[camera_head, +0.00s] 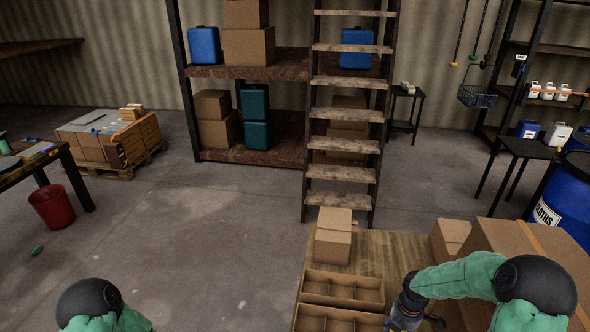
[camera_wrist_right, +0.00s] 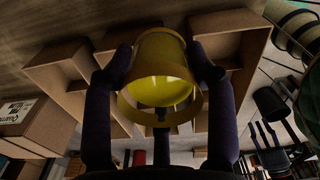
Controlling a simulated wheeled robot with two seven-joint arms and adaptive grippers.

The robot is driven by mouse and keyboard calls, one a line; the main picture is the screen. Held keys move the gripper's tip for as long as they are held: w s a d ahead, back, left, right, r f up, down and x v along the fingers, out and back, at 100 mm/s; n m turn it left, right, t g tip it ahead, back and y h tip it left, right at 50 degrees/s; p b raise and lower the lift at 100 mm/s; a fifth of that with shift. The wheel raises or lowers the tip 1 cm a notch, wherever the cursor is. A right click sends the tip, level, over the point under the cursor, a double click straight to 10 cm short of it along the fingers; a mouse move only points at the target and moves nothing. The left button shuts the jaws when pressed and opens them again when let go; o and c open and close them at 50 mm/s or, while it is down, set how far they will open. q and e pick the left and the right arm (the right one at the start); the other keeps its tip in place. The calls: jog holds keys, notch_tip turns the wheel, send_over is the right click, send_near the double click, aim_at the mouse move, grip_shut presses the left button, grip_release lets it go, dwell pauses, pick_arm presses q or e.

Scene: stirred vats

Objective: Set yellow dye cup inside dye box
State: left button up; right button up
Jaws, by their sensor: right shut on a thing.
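The yellow dye cup (camera_wrist_right: 160,88) is held between the two dark fingers of my right gripper (camera_wrist_right: 163,62) in the right wrist view. The cup's open rim faces the camera. A divided cardboard box (camera_wrist_right: 200,25) with several compartments lies behind the cup in that view; the cup looks apart from it. In the head view, a divided cardboard box (camera_head: 343,287) sits on the wooden table, with a second one (camera_head: 325,320) in front of it. I cannot tell which is the dye box. My right gripper (camera_head: 432,320) is right of them, low in the picture. The cup is not discernible there.
Closed cartons stand on the table (camera_head: 395,250): one (camera_head: 333,240) behind the divided boxes, and larger ones (camera_head: 525,255) at the right. A ladder (camera_head: 345,115) and shelves (camera_head: 250,70) stand behind. Open floor (camera_head: 200,240) lies to the left.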

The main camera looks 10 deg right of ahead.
jog(key=w+a+r+m+b, duration=0.1)
jog(key=a+r+m, duration=0.1)
jog(key=a+m, duration=0.7)
jog(key=w+a+r+m+b, duration=0.1)
jog(key=a+r+m, duration=0.1)
jog(key=a+m, duration=0.7)
jog(key=shift+a+m, duration=0.4)
jog(key=shift+a, duration=0.35)
jog(key=shift+r, duration=0.1)
